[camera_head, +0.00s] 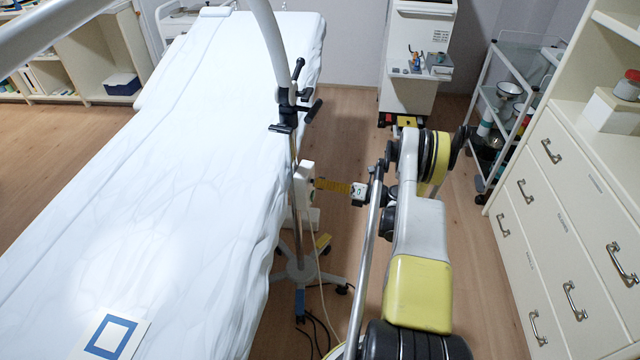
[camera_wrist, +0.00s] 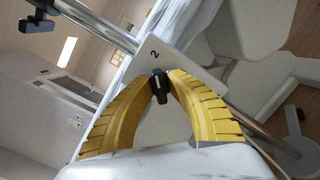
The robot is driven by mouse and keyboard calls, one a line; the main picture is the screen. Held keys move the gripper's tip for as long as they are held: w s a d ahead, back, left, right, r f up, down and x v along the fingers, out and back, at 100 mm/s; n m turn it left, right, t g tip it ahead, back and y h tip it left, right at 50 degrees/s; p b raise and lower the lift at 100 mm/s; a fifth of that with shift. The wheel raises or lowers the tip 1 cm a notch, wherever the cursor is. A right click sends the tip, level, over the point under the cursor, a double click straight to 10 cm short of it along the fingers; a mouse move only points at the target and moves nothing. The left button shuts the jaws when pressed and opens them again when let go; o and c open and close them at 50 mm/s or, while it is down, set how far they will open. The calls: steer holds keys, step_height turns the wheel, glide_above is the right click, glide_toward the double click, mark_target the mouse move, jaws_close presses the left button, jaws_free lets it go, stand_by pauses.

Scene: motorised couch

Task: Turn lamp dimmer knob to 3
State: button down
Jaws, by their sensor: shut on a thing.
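The lamp's white dimmer box (camera_head: 304,185) is on the lamp pole beside the couch in the head view. In the wrist view its pale plate (camera_wrist: 187,66) bears a printed "2" just above the black dimmer knob (camera_wrist: 160,88). Other numbers are not visible there. My gripper (camera_wrist: 161,76) has its two yellow fingers shut on the knob, one on each side. In the head view my gripper (camera_head: 322,185) reaches the box from the right, and the knob is hidden. I cannot tell the knob's exact setting.
The white-covered couch (camera_head: 190,130) lies left of the lamp. The lamp's wheeled base (camera_head: 298,272) and loose cables are on the floor below. A white cabinet (camera_head: 418,60) and a trolley (camera_head: 515,95) stand behind, and drawers (camera_head: 565,220) are at the right.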

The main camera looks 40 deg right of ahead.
steer(key=shift+r, duration=0.1)
steer(key=c, duration=1.3)
jaws_free()
steer(key=v, duration=1.2)
